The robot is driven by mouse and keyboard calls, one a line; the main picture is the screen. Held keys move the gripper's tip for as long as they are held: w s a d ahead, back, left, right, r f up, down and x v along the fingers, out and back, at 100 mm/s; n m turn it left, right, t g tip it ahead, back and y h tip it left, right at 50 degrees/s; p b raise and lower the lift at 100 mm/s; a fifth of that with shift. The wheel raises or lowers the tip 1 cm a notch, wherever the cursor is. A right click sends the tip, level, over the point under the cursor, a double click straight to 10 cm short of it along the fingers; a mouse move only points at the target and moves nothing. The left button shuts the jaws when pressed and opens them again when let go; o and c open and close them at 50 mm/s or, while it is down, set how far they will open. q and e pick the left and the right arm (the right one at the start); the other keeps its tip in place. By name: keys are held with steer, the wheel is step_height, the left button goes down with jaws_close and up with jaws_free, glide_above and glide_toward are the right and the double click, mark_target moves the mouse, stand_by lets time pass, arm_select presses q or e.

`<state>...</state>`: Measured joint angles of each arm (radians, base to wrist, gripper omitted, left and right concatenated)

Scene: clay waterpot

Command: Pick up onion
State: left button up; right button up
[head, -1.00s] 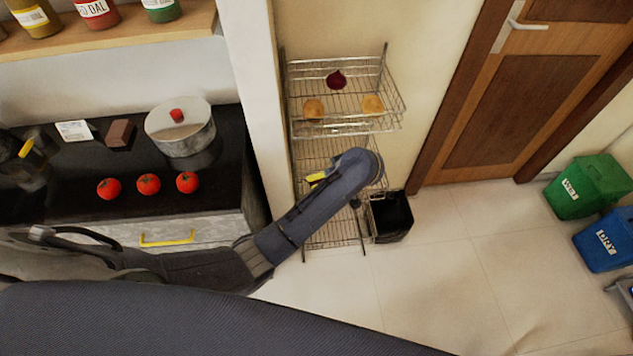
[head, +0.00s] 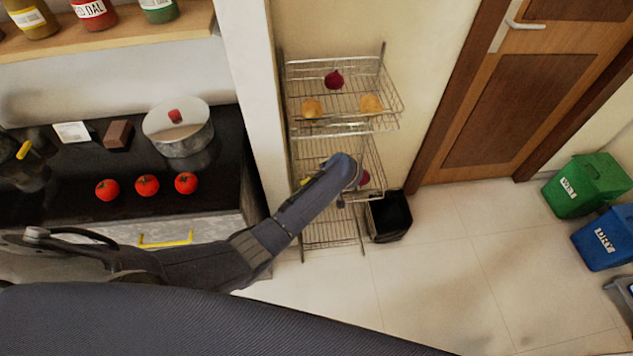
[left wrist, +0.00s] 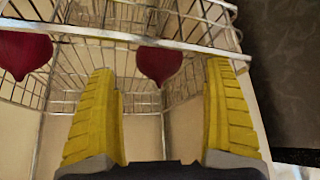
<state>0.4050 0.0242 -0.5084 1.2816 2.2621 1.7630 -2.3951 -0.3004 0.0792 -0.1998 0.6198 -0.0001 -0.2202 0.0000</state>
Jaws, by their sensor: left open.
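Two dark red onions show in the left wrist view: one (left wrist: 160,65) ahead between my finger tips, the other (left wrist: 25,53) at the left edge, both on the wire rack. My left gripper (left wrist: 161,84) is open, its yellow fingers on either side of the nearer onion; I cannot tell whether they touch it. In the head view my forearm covers most of the gripper at the middle shelf. A red onion (head: 364,179) shows just right of the forearm. Another red onion (head: 334,79) sits on the top shelf. My right gripper is not in view.
The wire rack (head: 297,76) has front rails and side wires close to the gripper. Two tan vegetables (head: 312,108) (head: 371,104) lie on its top shelf. A black bin (head: 389,217) stands at its lower right. Tomatoes (head: 147,185) and a pot (head: 178,128) are on the counter.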

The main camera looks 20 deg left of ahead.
arm_select(q)
steer(key=shift+x, duration=2.7)
steer(key=shift+d, duration=0.1)
steer(key=c, duration=1.5)
steer(key=shift+o, duration=0.2)
